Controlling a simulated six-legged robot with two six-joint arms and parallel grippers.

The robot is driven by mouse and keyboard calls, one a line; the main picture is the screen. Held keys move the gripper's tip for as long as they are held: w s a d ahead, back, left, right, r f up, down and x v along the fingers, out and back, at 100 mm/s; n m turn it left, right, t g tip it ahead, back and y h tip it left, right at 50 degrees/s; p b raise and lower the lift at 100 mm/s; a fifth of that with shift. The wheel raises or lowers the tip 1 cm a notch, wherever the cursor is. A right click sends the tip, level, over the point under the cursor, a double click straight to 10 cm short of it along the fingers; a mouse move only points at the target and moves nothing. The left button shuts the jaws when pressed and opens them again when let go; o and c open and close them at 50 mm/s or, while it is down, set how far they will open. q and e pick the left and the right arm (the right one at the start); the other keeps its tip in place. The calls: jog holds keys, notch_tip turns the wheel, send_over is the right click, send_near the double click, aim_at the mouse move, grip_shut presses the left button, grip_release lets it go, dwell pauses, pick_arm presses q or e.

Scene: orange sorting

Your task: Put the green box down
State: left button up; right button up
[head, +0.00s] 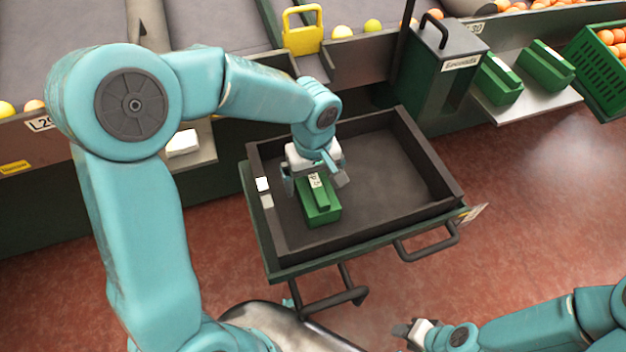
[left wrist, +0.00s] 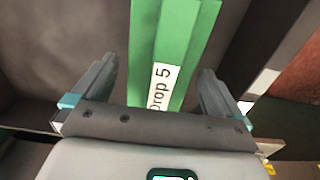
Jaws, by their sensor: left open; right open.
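The green box (head: 319,212) rests in the dark tray (head: 447,190) of a green cart, near the tray's left side. It carries a white label, which reads "Drop 5" in the left wrist view, where the green box (left wrist: 190,40) lies ahead between the fingers. My left gripper (head: 316,180) is open just above and behind the box, its fingers apart on either side. In the left wrist view the left gripper (left wrist: 155,90) shows gaps between its fingers and the box. My right gripper (head: 407,332) is low at the bottom right, empty and away from the tray.
The rest of the tray is bare. Two green boxes (head: 499,82) stand on a shelf at the upper right, beside a green crate (head: 590,75) of oranges. A dark green bin (head: 440,75) and a yellow-handled item (head: 302,35) stand behind the tray.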

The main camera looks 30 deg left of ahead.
pick_arm(q)
notch_tip(320, 180, up, 10)
jog(key=shift+r+p, duration=0.15)
jog(key=shift+p, duration=0.8)
jog(key=shift+s, duration=0.15)
